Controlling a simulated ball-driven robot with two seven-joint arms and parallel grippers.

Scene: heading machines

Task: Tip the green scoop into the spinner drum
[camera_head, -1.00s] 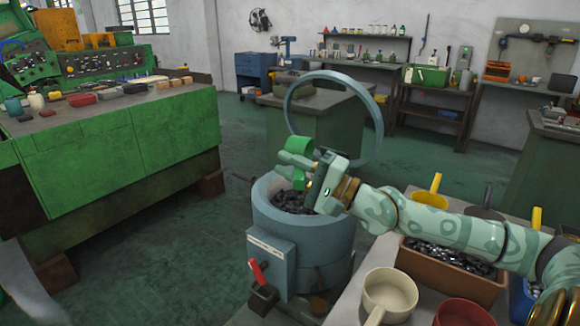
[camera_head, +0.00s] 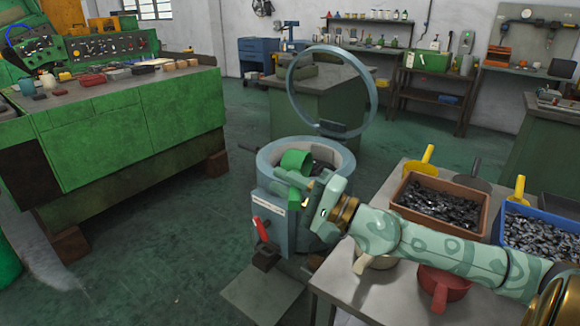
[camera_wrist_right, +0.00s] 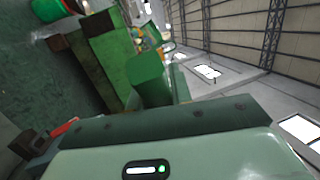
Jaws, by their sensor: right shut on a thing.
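The green scoop (camera_head: 297,160) is held by my right gripper (camera_head: 303,188) at the near side of the spinner drum (camera_head: 272,205). In the head view the scoop overlaps the drum's mouth; whether it touches the rim I cannot tell. Dark metal pieces show inside the drum beside the scoop. The scoop's inside is not clearly visible. In the right wrist view the green scoop (camera_wrist_right: 148,80) sticks out beyond the gripper body. My left gripper is not in view.
The drum's round lid ring (camera_head: 368,105) stands raised behind it. A red lever (camera_head: 262,228) is on its front. On the table at right are a brown bin (camera_head: 460,226) of dark pieces, a blue bin (camera_head: 570,219), a red cup (camera_head: 443,283) and yellow-handled scoops.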

